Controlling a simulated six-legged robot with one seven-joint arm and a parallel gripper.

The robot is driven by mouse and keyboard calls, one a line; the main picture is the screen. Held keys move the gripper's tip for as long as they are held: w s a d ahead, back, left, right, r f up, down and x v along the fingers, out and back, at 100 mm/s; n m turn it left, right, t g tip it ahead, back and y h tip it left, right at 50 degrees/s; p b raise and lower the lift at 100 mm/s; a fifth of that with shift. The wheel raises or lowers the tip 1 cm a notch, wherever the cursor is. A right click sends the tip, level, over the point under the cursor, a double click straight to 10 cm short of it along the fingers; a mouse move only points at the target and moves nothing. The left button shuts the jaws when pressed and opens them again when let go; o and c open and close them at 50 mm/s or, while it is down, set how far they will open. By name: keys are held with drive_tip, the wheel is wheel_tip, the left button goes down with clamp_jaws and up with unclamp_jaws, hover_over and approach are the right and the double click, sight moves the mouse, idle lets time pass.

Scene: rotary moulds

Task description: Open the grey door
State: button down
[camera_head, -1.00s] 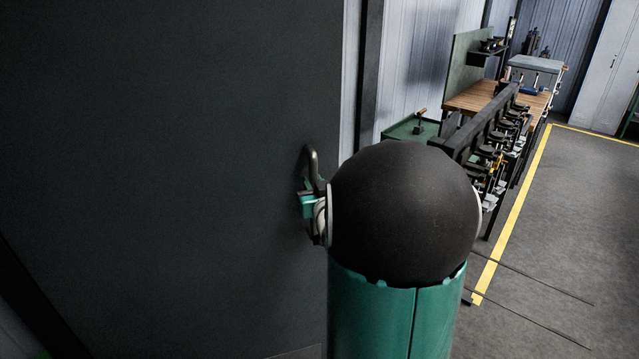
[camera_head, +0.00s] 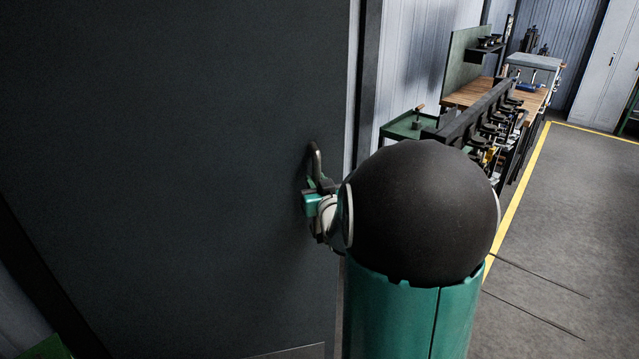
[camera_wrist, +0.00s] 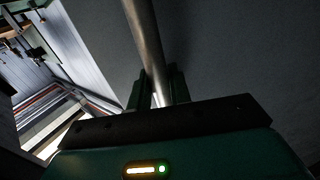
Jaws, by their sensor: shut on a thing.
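The grey door (camera_head: 170,150) is a large dark panel that fills the left half of the head view. A curved metal handle (camera_head: 315,165) sits near its right edge. My gripper (camera_head: 318,200) is at the handle, partly hidden behind my own arm. In the wrist view the handle (camera_wrist: 145,45) runs as a metal bar down between the two fingers, and my gripper (camera_wrist: 158,92) is shut on it. The door face also shows behind the bar in the wrist view (camera_wrist: 230,50).
A dark post (camera_head: 367,80) and a pale corrugated wall (camera_head: 410,60) stand right of the door. A green cart (camera_head: 402,128), a black rack (camera_head: 475,115) and a wooden-topped bench (camera_head: 465,95) are further back. Open floor (camera_head: 570,210) lies at right beyond a yellow line.

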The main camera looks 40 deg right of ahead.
drive_tip(key=shift+w+a, duration=0.2)
drive_tip(key=shift+a, duration=0.05)
drive_tip(key=c, duration=1.3)
unclamp_jaws()
drive_tip(key=shift+c, duration=0.2)
drive_tip(key=shift+s+d, duration=0.15)
drive_tip(key=v, duration=0.7)
drive_tip(key=shift+s, duration=0.2)
